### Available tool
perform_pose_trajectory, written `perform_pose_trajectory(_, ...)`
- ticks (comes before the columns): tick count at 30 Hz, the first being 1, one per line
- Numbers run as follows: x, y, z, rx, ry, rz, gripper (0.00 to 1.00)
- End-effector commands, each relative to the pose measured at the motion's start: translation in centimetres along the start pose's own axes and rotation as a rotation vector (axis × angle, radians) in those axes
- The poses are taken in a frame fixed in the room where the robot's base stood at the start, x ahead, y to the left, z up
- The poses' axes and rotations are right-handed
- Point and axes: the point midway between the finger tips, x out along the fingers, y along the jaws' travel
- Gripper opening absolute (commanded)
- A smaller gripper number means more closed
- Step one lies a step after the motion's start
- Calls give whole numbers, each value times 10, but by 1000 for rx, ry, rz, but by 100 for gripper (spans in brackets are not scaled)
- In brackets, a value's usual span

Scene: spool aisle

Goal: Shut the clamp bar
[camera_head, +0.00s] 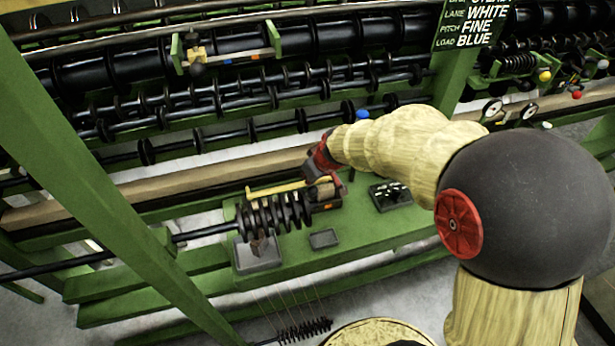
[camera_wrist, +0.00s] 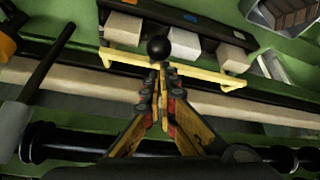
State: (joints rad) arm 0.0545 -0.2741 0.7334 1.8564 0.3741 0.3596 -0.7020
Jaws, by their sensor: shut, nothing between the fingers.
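A yellow clamp bar (camera_wrist: 207,74) crosses the upper middle of the wrist view, with a black ball knob (camera_wrist: 158,48) at its middle. Pale blocks (camera_wrist: 180,38) lie just beyond it. In the head view a yellow bar (camera_head: 277,188) shows behind the black ribbed spool, partly hidden. My gripper (camera_wrist: 161,68) is shut and empty, its fingertips just below the ball knob in the picture; whether they touch it I cannot tell. In the head view my gripper (camera_head: 322,168) is over the right end of the yellow bar, its fingertips mostly hidden.
The black ribbed spool (camera_head: 275,215) sits on a shaft at the green bench (camera_head: 370,228). A small dark tray (camera_head: 323,238) and a dark box (camera_head: 390,195) are nearby. Black roller rails run behind. A green post (camera_head: 80,190) slants across the left.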

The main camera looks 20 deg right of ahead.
Motion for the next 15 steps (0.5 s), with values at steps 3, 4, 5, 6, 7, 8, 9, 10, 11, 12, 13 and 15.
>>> perform_pose_trajectory(3,6,-4,15,1,1,1,0)
perform_pose_trajectory(4,6,-5,18,1,1,1,0)
perform_pose_trajectory(5,7,-6,21,1,1,1,0)
perform_pose_trajectory(6,8,-7,24,1,1,1,0)
perform_pose_trajectory(7,8,-7,27,1,1,1,0)
perform_pose_trajectory(8,9,-8,29,1,1,1,0)
perform_pose_trajectory(9,10,-9,32,1,1,1,0)
perform_pose_trajectory(10,10,-9,34,1,1,0,0)
perform_pose_trajectory(11,11,-10,36,1,1,0,0)
perform_pose_trajectory(12,12,-10,37,1,1,0,0)
perform_pose_trajectory(13,12,-10,39,1,1,0,0)
perform_pose_trajectory(15,13,-11,41,1,1,0,0)
